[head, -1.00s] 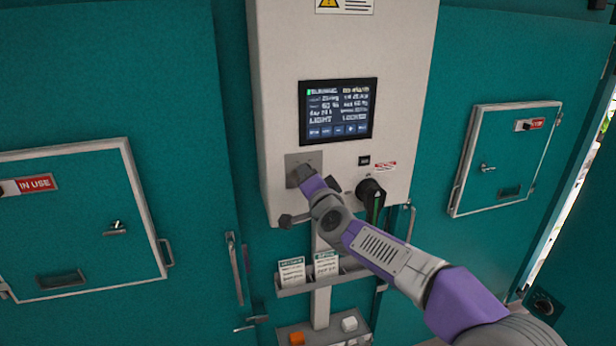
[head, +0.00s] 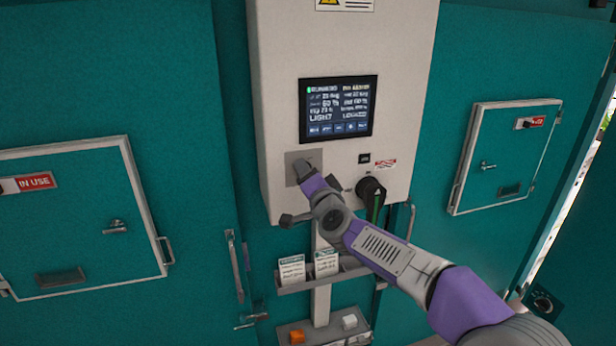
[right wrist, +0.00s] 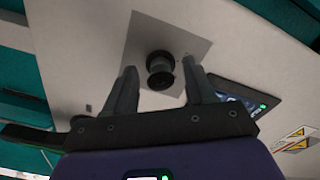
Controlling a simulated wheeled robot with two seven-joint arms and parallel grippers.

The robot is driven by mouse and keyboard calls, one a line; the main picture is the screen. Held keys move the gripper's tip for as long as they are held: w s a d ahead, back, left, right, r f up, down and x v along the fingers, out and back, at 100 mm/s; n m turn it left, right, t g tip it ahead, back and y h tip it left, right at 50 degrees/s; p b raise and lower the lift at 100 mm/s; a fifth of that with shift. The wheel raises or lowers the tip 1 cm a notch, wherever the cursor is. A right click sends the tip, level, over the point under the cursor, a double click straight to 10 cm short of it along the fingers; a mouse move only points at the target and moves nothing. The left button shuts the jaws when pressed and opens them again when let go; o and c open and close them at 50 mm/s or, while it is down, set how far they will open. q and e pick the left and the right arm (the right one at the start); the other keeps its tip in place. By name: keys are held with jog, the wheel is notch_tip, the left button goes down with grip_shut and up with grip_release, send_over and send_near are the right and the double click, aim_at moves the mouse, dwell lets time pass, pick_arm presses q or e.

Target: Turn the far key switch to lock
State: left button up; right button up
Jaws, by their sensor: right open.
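A round black switch (right wrist: 160,66) sits on a square grey plate (right wrist: 146,30) in the right wrist view; I cannot make out a key or its setting. The plate (head: 292,168) also shows in the head view on the pale control cabinet, below the screen, with my gripper hiding the switch. My right gripper (right wrist: 158,72) is open, with one finger on each side of the switch. I cannot tell whether the fingers touch it. In the head view the right gripper (head: 305,172) is up at the plate. My left gripper is not in view.
A lit screen (head: 338,108) is above the plate. A black rotary handle (head: 371,190) is to its right on the cabinet (head: 280,70). A card holder (head: 295,287) hangs below. Teal doors with framed hatches flank the cabinet. Another round switch (head: 543,303) is at lower right.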

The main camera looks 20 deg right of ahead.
jog(key=s+b, duration=0.1)
jog(key=s, duration=0.6)
jog(key=shift+d, duration=0.15)
jog(key=s+a+f+n+g+y+b, duration=0.15)
jog(key=f+g+b, duration=0.25)
jog(key=f, duration=1.8)
jog(key=s+a+f+n+g+b, duration=0.1)
jog(key=a+f+n+g+b, duration=0.2)
jog(key=f, duration=1.9)
jog(key=s+a+f+n+g+b, duration=0.1)
jog(key=s+f+g+b, duration=0.15)
jog(key=s+f, duration=0.65)
jog(key=s+a+f+n+g+b, duration=0.15)
jog(key=s+f+g, duration=0.25)
jog(key=f, duration=0.9)
jog(key=s+a+f+n+g+y+b, duration=0.1)
jog(key=s+f+g, duration=0.1)
jog(key=s+f, duration=0.2)
jog(key=s+f+g+y+b, duration=0.1)
jog(key=s+f, duration=0.4)
jog(key=s, duration=0.6)
jog(key=shift+a+n+g+b, duration=0.35)
jog(key=shift+n+g, duration=0.05)
jog(key=shift+g, duration=0.15)
